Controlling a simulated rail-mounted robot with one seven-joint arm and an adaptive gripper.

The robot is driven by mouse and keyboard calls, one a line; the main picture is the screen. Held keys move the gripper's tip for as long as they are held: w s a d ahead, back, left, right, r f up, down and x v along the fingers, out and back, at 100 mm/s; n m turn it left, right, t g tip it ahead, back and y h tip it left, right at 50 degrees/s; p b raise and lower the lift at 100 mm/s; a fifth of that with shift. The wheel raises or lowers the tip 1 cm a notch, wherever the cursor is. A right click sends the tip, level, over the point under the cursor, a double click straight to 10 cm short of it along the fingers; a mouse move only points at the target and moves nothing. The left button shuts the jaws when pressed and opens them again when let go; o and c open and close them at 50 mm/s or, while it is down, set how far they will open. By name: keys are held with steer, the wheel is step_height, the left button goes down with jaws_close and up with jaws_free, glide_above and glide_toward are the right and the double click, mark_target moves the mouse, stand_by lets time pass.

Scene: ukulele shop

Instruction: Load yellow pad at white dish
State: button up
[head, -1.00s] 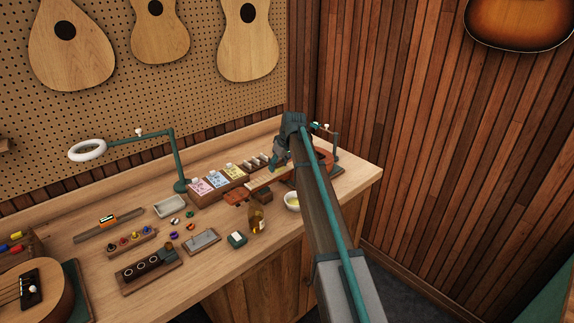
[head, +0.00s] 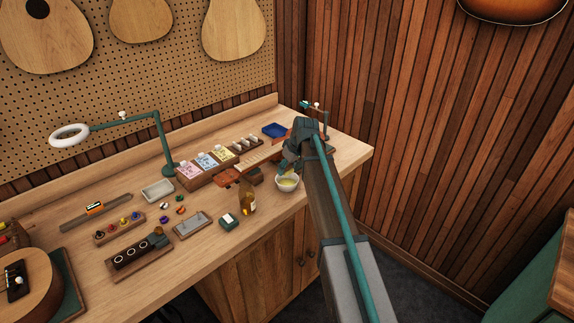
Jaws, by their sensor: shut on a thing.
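The white dish (head: 287,184) is a small round bowl near the front edge of the bench, right of the amber bottle. A yellowish area shows inside it; I cannot tell whether this is the pad or other contents. My gripper (head: 288,171) points down at the dish, its fingertips at or just above the rim. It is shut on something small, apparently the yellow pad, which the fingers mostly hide. I cannot tell whether it touches the dish.
The amber bottle (head: 247,196) stands just left of the dish. A card rack (head: 207,163) and a green lamp (head: 163,145) stand left.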

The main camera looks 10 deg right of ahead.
steer(key=shift+f+b, duration=1.25)
steer(key=shift+f, duration=1.5)
steer(key=shift+r, duration=0.1)
steer(key=shift+r+p, duration=1.5)
steer(key=shift+r, duration=1.8)
steer(key=shift+r+p, duration=0.85)
steer(key=shift+r, duration=1.2)
